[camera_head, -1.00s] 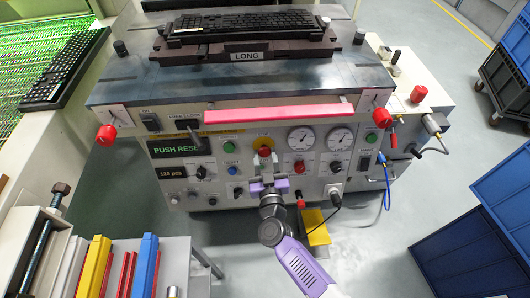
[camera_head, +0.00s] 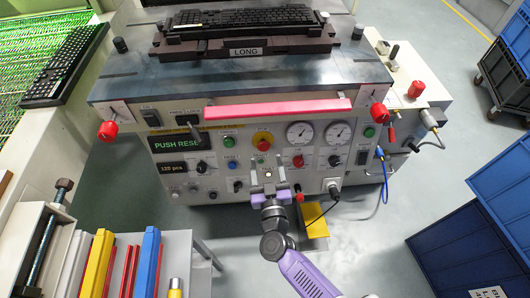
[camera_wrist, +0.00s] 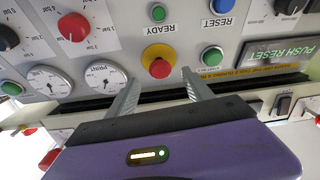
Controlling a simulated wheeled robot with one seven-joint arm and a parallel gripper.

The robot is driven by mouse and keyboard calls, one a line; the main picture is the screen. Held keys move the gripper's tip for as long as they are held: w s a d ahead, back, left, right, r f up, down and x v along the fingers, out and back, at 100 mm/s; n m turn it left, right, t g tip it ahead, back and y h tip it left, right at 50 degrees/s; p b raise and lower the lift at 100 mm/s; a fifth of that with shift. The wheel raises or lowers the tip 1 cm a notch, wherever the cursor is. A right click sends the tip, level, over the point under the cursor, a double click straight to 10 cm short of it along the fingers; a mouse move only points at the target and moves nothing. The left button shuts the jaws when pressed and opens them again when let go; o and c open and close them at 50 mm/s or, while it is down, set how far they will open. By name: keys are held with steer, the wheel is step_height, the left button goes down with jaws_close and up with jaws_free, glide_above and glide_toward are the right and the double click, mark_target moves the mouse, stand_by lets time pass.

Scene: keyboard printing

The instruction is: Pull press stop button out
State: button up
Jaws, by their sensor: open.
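The press stop button is a red knob on a yellow ring (camera_head: 263,142) in the middle of the press's front panel. In the wrist view the red knob (camera_wrist: 160,68) shows whole and uncovered, ahead of my fingers. My gripper (camera_head: 268,176) is open and empty, just in front of the panel and below the button in the head view. In the wrist view the fingertips of my gripper (camera_wrist: 157,76) stand apart, one toward each side of the knob. I cannot tell how deep the knob sits.
A black display reading "PUSH RESET" (camera_head: 176,143) is left of the button. A green button (camera_wrist: 212,56), a blue reset button (camera_wrist: 222,5) and gauges (camera_wrist: 104,77) surround it. A pink bar (camera_head: 278,110) runs along the edge above. A keyboard (camera_head: 240,20) lies on top.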

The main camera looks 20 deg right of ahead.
steer(key=shift+v, duration=1.5)
